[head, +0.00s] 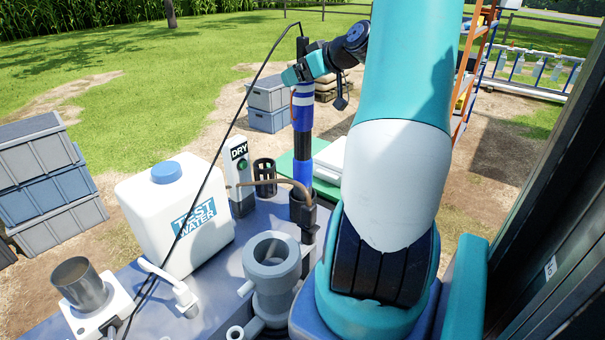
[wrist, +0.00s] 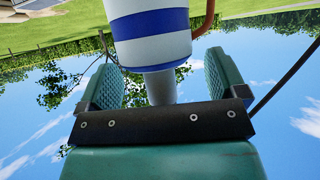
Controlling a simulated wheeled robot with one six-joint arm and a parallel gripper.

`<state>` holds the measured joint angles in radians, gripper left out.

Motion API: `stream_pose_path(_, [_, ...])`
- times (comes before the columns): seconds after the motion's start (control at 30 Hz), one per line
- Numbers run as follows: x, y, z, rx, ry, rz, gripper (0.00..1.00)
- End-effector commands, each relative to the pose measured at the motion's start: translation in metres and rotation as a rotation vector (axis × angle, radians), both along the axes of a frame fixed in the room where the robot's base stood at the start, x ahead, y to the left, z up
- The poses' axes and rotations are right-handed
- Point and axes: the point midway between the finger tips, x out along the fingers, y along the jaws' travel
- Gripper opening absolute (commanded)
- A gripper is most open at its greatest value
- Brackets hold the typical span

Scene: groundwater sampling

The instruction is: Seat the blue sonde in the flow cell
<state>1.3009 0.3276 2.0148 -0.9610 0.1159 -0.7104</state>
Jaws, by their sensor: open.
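The blue sonde (head: 303,120), a tall tube with blue, white and black bands, stands upright with its lower end in a dark holder (head: 303,206) on the bench. My gripper (head: 292,75) is at the sonde's upper part. In the wrist view, the open fingers of my gripper (wrist: 163,75) stand on either side of the sonde's narrow grey neck, and its white body with a blue band (wrist: 150,28) lies beyond. Gaps show on both sides of the neck. The flow cell (head: 272,262), a grey cup with an open round top, stands on the bench in front of the holder.
A thin black cable arcs from the sonde's top down to the bench. A white TEST WATER tank (head: 175,215), a DRY sign box (head: 240,175), a black slotted cup (head: 264,176) and a metal cup (head: 80,285) stand around. A brown hose (head: 285,183) runs near the holder.

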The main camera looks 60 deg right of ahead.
Motion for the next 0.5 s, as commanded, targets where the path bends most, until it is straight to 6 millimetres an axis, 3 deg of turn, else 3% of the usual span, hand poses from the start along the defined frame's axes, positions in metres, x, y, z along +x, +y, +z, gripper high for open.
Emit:
stream_pose_path(0.03, [-0.0001, 0.0, -0.0002, 0.0, 0.0, 0.0, 0.91])
stream_pose_path(0.07, [-0.0002, 0.0, -0.0001, 0.0, 0.0, 0.0, 0.84])
stream_pose_path(0.4, [-0.0003, 0.0, 0.0001, 0.0, 0.0, 0.001, 0.06])
stream_pose_path(0.43, [-0.0003, 0.0001, 0.0002, 0.0, 0.0, 0.001, 0.0])
stream_pose_path(0.5, [0.0002, -0.0001, 0.0029, -0.005, -0.006, 0.001, 0.0])
